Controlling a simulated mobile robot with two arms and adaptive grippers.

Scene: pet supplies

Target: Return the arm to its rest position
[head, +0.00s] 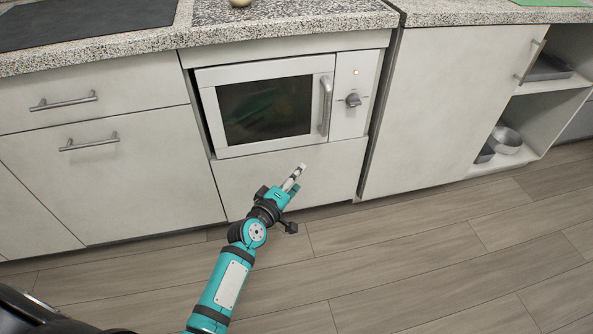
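My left arm reaches in from the lower left, over the floor. Its gripper (295,178) is in front of the lower cabinet panel, below the microwave. The gripper is seen from a slant, so I cannot tell whether its fingers are apart or together. I see no object held in it. My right gripper is not in view.
A built-in white microwave (351,122) has its door closed, with a vertical handle (326,105). Drawers with bar handles (88,143) are at left. A cabinet door (450,105) and open shelves with a metal bowl (504,139) are at right. The wooden floor (420,270) is clear.

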